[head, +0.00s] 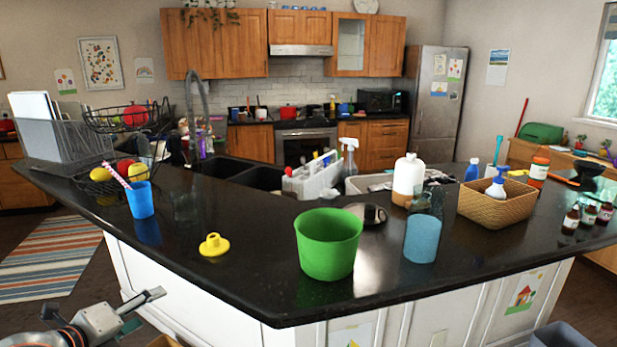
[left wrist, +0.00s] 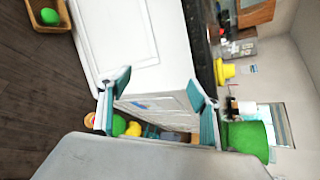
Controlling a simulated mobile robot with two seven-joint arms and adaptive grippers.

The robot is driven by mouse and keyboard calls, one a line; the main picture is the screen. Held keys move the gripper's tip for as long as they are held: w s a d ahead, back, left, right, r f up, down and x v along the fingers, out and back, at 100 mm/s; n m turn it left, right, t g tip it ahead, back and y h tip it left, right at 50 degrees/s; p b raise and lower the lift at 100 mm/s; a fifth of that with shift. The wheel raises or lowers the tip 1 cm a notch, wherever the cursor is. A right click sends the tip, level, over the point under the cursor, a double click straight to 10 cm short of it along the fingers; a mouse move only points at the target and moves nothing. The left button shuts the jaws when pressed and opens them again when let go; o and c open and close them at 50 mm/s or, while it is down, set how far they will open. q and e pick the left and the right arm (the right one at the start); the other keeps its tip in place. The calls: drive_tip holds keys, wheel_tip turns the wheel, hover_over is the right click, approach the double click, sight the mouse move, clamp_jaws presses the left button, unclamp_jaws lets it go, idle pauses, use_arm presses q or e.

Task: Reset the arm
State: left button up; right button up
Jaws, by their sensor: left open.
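My left gripper (head: 143,309) is at the lower left of the head view, below and in front of the counter's front edge. It is open and nothing shows between its fingers. In the left wrist view its teal-padded fingers (left wrist: 158,92) stand wide apart, with the white cabinet front beyond them. My right gripper is in neither view.
Open floor (left wrist: 40,90) lies beside the cabinet.

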use_arm(q)
drive_tip(key=s+d+f+n, duration=0.2)
drive_tip(key=s+f+n, duration=0.15)
drive_tip(key=f, duration=0.35)
drive_tip(key=s+d+f+n+g, duration=0.1)
drive_tip(key=s+d+f+n, duration=0.15)
drive_tip(key=f+n, duration=0.3)
drive_tip(key=s+d+f+n, duration=0.2)
drive_tip(key=s+f+n, duration=0.2)
drive_tip(key=f, duration=0.4)
drive_tip(key=s+d+f+n, duration=0.3)
drive_tip(key=s+f+n, duration=0.2)
drive_tip(key=s, duration=0.2)
drive_tip(key=s+d+f+n+g, duration=0.1)
drive_tip(key=s+d+f+n, duration=0.3)
drive_tip(key=s, duration=0.4)
wheel_tip(320, 180, down, 2)
drive_tip(key=shift+d+f+n, duration=0.1)
drive_tip(key=shift+d+n, duration=0.05)
drive_tip(key=shift+n, duration=0.45)
